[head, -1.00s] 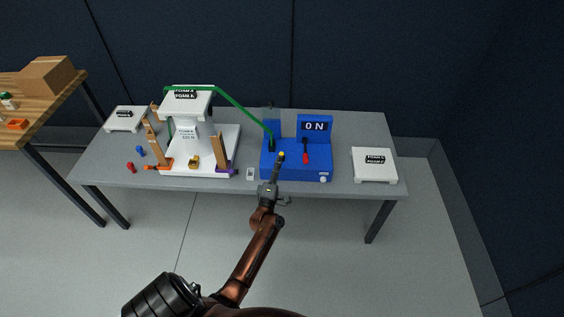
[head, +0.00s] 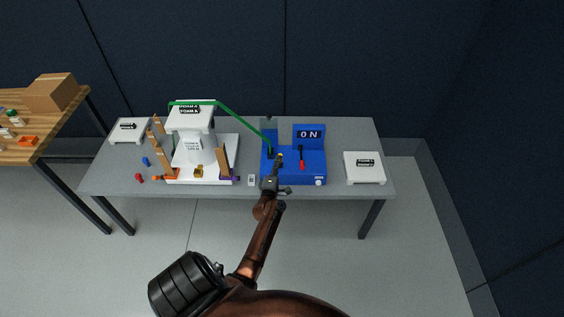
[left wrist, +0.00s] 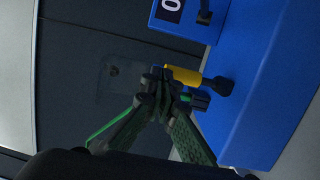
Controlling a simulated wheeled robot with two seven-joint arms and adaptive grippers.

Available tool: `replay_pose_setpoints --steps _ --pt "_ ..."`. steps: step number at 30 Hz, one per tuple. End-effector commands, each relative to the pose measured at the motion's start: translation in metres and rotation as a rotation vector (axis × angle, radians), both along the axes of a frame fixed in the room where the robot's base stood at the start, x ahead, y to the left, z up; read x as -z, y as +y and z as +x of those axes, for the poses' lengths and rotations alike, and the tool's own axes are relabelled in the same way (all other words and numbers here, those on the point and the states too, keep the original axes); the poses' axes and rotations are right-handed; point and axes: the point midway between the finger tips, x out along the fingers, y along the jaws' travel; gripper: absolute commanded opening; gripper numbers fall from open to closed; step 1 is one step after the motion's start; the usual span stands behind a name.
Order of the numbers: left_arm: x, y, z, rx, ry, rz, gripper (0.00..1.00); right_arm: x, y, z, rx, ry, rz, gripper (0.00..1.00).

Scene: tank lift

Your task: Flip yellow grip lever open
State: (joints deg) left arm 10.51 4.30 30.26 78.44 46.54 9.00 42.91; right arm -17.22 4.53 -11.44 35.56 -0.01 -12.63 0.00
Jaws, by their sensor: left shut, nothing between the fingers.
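The yellow grip lever (head: 281,157) is on the blue box (head: 308,168), left of a red-handled lever (head: 302,159). In the left wrist view the yellow grip (left wrist: 183,75) sticks out from a black base (left wrist: 218,86) beside the blue housing (left wrist: 262,85). My left gripper (head: 277,159) is shut and empty at the left part of the box. In the left wrist view its fingertips (left wrist: 165,84) are right beside the grip's free end; I cannot tell whether they touch it. My right gripper is not in view.
A green hose (head: 238,122) runs from the white stand (head: 196,148) to the blue box, close to my left gripper. The box carries an "ON" sign (head: 309,134). A white low platform (head: 364,168) stands to the right. A small grey-white item (head: 252,181) lies left of my gripper.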

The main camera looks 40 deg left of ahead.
Motion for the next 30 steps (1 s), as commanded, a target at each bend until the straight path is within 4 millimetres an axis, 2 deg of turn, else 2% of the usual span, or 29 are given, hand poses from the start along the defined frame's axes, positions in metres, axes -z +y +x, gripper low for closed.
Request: replay_pose_setpoints --steps 3,12,30 --pt "-0.007 0.009 0.005 -0.004 -0.003 0.002 0.00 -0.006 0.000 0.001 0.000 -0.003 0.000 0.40" --pt "-0.011 0.023 0.018 -0.005 -0.002 0.001 0.00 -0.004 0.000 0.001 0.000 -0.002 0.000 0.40" --pt "-0.013 0.030 0.025 -0.004 -0.002 0.000 0.00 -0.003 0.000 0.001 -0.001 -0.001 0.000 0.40"
